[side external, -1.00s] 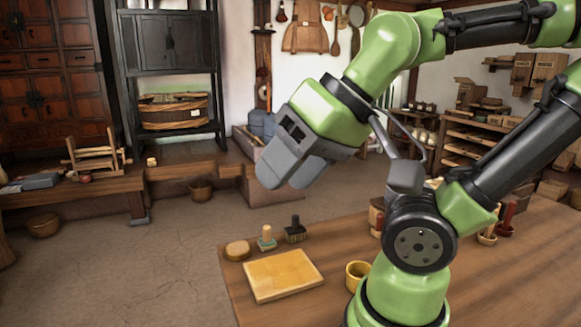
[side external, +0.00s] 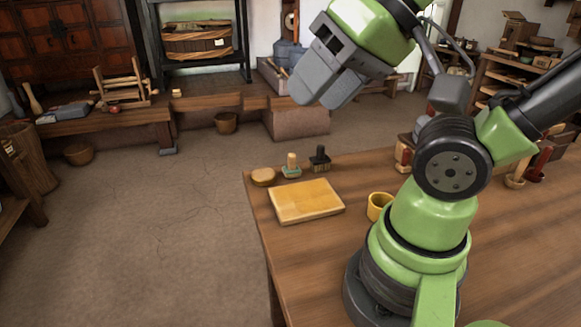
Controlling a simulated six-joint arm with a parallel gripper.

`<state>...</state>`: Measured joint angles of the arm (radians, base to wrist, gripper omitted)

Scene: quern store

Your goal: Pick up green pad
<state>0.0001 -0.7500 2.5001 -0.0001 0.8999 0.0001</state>
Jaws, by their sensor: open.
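A small piece with a light wooden knob and a green base (side external: 291,171) stands upright at the far left end of the wooden table (side external: 390,290). The green base is the only green pad-like thing I can make out there. My gripper (side external: 322,97) is in the air, higher in the picture than this piece and a little to its right. It points down and to the left, its grey fingers are open, and nothing shows between them. My gripper is apart from everything on the table.
A round tan piece (side external: 263,177) sits left of the green base and a dark brush (side external: 320,158) right of it. A yellow board (side external: 306,201) lies in front, with a yellow cup (side external: 379,206) beside it. The table's left edge is close to these.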

